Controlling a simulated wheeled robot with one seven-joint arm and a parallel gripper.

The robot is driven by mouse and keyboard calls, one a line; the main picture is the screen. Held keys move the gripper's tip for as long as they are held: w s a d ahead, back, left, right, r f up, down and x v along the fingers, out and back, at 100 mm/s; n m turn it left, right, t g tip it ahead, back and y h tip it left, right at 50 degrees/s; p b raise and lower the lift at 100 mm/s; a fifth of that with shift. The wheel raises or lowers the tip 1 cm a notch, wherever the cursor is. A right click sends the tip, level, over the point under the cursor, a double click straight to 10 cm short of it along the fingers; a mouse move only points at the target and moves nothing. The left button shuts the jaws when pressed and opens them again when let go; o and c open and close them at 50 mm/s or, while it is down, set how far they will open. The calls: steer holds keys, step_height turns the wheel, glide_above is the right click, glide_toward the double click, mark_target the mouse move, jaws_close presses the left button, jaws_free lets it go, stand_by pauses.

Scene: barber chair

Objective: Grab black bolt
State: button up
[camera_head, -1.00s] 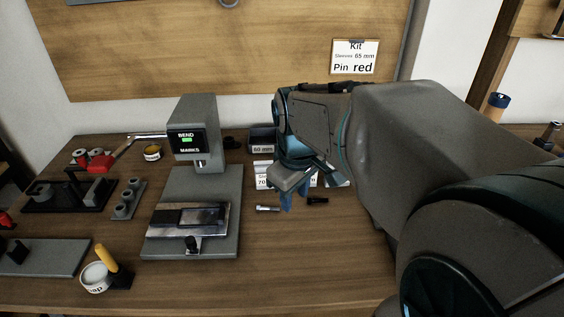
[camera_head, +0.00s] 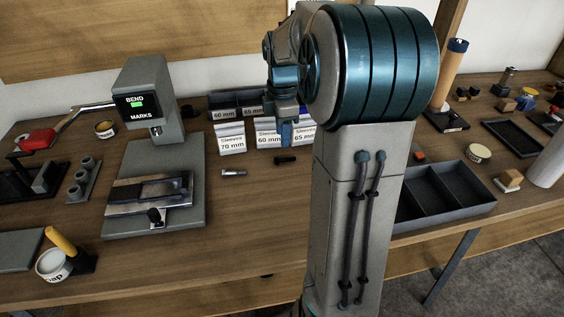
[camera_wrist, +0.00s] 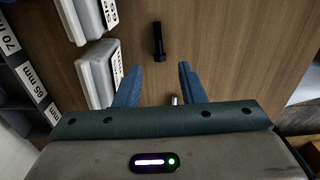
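The black bolt (camera_head: 285,160) lies on the wooden bench, in front of the white sleeve cards. It also shows in the wrist view (camera_wrist: 158,40), lying lengthwise just beyond my fingertips and roughly in line with the gap between them. My gripper (camera_wrist: 160,68) is open, its two blue fingers spread apart with nothing held. In the head view the gripper (camera_head: 286,133) hangs just behind the bolt, partly hidden by my arm. A silver bolt (camera_head: 233,172) lies to the left of the black one; its end (camera_wrist: 174,100) shows between my fingers.
Labelled sleeve cards (camera_head: 231,139) and bins (camera_head: 224,107) stand close behind the bolts. The grey bending press (camera_head: 152,215) is to the left. A dark compartment tray (camera_head: 445,193) lies right of my arm. The bench in front of the bolts is clear.

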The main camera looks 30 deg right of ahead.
mark_target(283, 158)
step_height(283, 158, down, 8)
steer(key=shift+r+b, duration=0.1)
steer(key=shift+b, duration=0.6)
jaws_close()
